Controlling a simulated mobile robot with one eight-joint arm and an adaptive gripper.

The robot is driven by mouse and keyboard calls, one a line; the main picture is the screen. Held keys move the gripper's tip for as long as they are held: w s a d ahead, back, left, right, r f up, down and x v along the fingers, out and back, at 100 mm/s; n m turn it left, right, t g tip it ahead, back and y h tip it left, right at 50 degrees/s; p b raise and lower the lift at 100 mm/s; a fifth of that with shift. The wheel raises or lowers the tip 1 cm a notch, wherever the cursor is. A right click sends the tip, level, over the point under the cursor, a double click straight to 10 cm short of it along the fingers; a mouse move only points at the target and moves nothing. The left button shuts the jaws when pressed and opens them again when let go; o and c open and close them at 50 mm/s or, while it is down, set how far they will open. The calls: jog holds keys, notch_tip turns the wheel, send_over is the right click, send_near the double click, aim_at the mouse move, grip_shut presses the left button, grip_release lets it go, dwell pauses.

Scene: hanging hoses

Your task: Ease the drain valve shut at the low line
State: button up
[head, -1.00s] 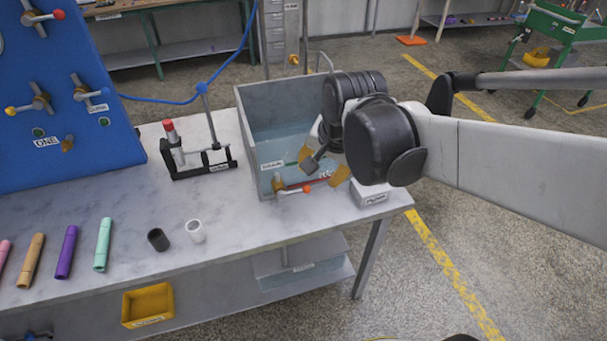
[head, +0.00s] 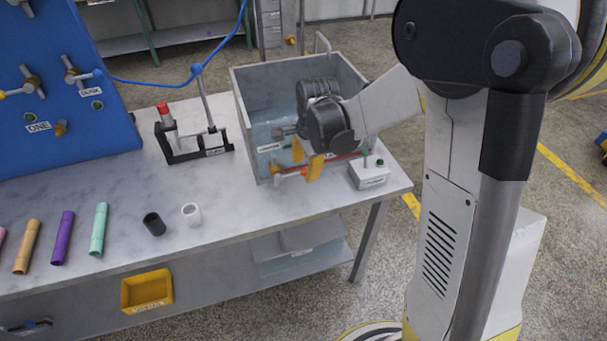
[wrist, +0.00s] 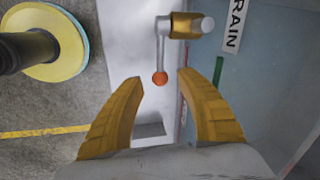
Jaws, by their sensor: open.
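The drain valve (head: 277,172) sits low on the front wall of the grey tank (head: 252,160). In the wrist view, its brass body (wrist: 184,26) is near the top, beside a label ending in "RAIN" (wrist: 236,24). Its silver lever (wrist: 161,45) runs sideways along the wall to an orange ball tip (wrist: 160,78). My gripper (wrist: 160,77) is open, with its yellow fingers on either side of the ball in the picture; I see no contact. In the head view, my gripper (head: 308,162) is at the tank front, and a finger partly hides the lever's end.
A black stand with a red-topped part (head: 166,118) is left of the tank. A black cup (head: 154,224) and white cup (head: 192,214) stand on the bare bench front.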

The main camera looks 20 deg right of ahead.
jog(key=shift+w+f, duration=0.2)
jog(key=shift+f, duration=0.85)
grip_shut()
jog(key=shift+a, duration=0.1)
